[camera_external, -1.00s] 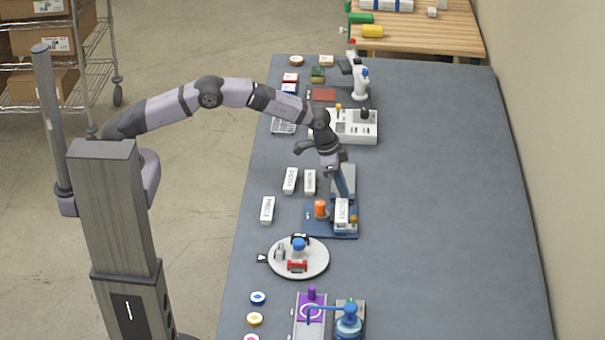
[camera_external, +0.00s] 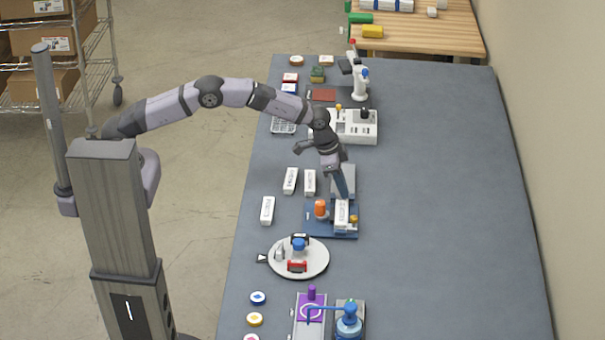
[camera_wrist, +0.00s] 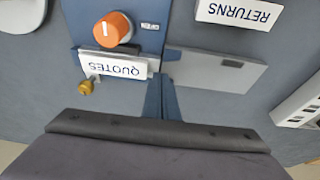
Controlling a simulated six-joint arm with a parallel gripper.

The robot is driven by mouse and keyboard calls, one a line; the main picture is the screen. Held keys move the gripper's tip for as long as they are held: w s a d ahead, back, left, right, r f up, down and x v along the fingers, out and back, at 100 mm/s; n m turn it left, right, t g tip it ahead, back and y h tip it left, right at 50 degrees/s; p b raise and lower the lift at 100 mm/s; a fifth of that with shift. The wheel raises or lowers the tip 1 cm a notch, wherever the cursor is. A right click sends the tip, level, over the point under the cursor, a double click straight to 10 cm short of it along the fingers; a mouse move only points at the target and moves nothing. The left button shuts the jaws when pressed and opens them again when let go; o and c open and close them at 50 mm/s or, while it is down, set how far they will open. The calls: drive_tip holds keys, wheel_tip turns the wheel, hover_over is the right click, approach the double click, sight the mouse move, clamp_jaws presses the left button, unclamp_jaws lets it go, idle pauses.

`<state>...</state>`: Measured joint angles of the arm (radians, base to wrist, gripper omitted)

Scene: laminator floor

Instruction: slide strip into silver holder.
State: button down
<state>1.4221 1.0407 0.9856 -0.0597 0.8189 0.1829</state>
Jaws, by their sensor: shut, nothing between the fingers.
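A white strip lettered QUOTES (camera_external: 342,213) lies on a blue baseplate, between an orange knob (camera_external: 320,208) and a small brass knob (camera_external: 354,219). It also shows in the wrist view (camera_wrist: 118,67). Silver edges of the holder show at the strip's ends; most of the holder is hidden under it, so I cannot tell how fully it is seated. My gripper (camera_external: 347,195) is shut and empty, its blue fingers beside the strip's end nearest the grey plate. In the wrist view, the fingertips (camera_wrist: 160,78) are close to that end; contact is unclear.
The blue baseplate (camera_external: 330,234) adjoins a flat grey plate (camera_wrist: 215,70). Other white strips, one reading RETURNS (camera_wrist: 238,12), lie to the left on the table. A round white tray (camera_external: 318,268) stands nearer the camera. The table's right side is clear.

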wheel_tip(320, 180, up, 7)
drive_tip(key=p, duration=0.4)
drive_tip(key=shift+p, duration=0.35)
idle(0.3)
wheel_tip(320, 180, up, 5)
drive_tip(key=p, duration=0.3)
drive_tip(key=shift+p, duration=0.3)
idle(0.4)
